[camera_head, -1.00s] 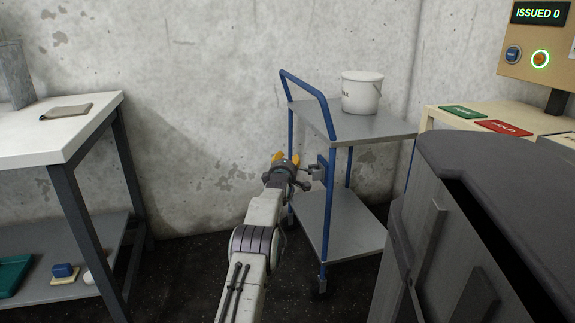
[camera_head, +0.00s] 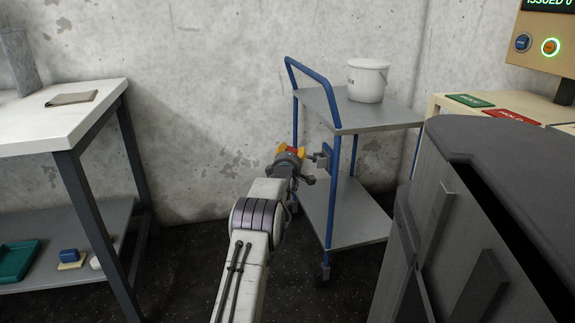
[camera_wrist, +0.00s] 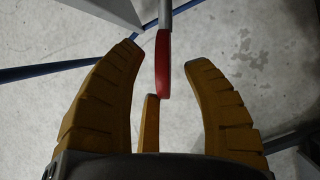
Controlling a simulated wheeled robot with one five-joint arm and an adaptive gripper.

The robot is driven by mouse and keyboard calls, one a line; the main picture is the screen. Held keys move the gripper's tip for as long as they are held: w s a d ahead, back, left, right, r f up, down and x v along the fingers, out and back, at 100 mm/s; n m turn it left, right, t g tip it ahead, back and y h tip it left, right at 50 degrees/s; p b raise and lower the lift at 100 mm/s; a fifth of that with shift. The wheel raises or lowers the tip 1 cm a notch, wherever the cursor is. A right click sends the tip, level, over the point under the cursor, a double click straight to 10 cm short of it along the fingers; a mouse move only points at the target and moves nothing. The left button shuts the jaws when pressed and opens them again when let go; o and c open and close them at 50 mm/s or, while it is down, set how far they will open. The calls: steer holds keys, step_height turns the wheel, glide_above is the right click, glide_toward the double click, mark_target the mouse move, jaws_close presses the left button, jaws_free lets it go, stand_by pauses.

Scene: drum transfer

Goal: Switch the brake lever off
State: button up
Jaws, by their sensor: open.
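The brake lever shows in the wrist view as a grey rod ending in a red grip (camera_wrist: 163,68). The red grip hangs between the two large yellow fingers of my gripper (camera_wrist: 162,55), in front of the short middle finger. The side fingers are spread and stand apart from it. In the head view my gripper (camera_head: 291,152) is beside the left legs of the blue-framed trolley (camera_head: 329,230). A bit of red shows between its yellow fingertips.
A white bucket (camera_head: 367,82) stands on the trolley's top shelf. A white-topped workbench (camera_head: 40,125) is at the left, the concrete wall behind. A large dark grey drum-like body (camera_head: 500,150) fills the right front. Bare dark floor lies between bench and trolley.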

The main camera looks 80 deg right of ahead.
steer(key=a, duration=0.9)
steer(key=shift+a+r, duration=0.15)
steer(key=shift+r, duration=0.3)
steer(key=shift+w, duration=0.1)
stand_by(0.5)
